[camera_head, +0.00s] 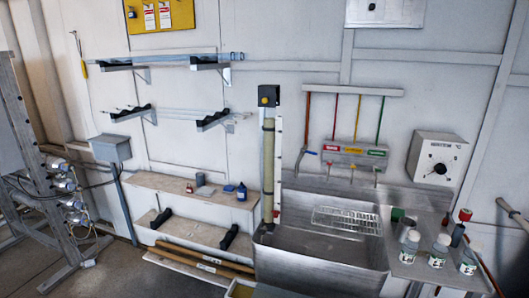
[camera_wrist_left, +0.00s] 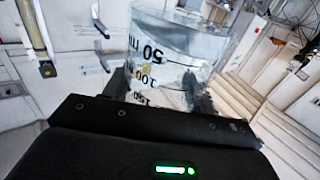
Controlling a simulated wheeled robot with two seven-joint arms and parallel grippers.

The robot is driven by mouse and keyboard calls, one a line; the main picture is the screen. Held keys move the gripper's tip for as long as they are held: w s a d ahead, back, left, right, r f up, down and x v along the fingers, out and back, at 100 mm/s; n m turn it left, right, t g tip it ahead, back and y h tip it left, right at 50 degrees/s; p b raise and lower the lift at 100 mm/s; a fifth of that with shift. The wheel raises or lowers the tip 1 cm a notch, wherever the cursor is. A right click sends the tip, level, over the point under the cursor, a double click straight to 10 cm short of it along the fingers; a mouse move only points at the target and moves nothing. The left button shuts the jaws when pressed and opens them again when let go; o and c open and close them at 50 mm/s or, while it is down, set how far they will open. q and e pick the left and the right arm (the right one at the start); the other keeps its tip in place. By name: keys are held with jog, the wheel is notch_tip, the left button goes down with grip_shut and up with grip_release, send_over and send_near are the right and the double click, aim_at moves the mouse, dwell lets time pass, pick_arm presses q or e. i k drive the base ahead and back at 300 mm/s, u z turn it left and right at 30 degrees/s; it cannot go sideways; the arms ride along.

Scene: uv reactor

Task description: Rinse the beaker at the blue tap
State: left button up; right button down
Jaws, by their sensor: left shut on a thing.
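The clear beaker (camera_wrist_left: 180,50) shows in the left wrist view with black scale marks 50, 100 and 150. My left gripper (camera_wrist_left: 160,100) is shut on it; the fingers are mostly hidden behind the dark gripper body. I cannot tell whether the beaker holds liquid. Neither gripper shows in the head view. There, a blue tap handle (camera_head: 306,152) is at the left end of the tap row on the wall above the steel sink (camera_head: 320,245). Red, yellow and green labels (camera_head: 353,151) mark the taps to its right.
A tall tube column (camera_head: 268,165) stands at the sink's left edge. A wire rack (camera_head: 347,221) lies over the sink's back. Several labelled bottles (camera_head: 438,250) stand on the right ledge. A shelf (camera_head: 165,185) with small items is on the left.

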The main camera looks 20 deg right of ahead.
aim_at(302, 150)
jog(key=i, duration=0.9)
jog(key=z, duration=0.05)
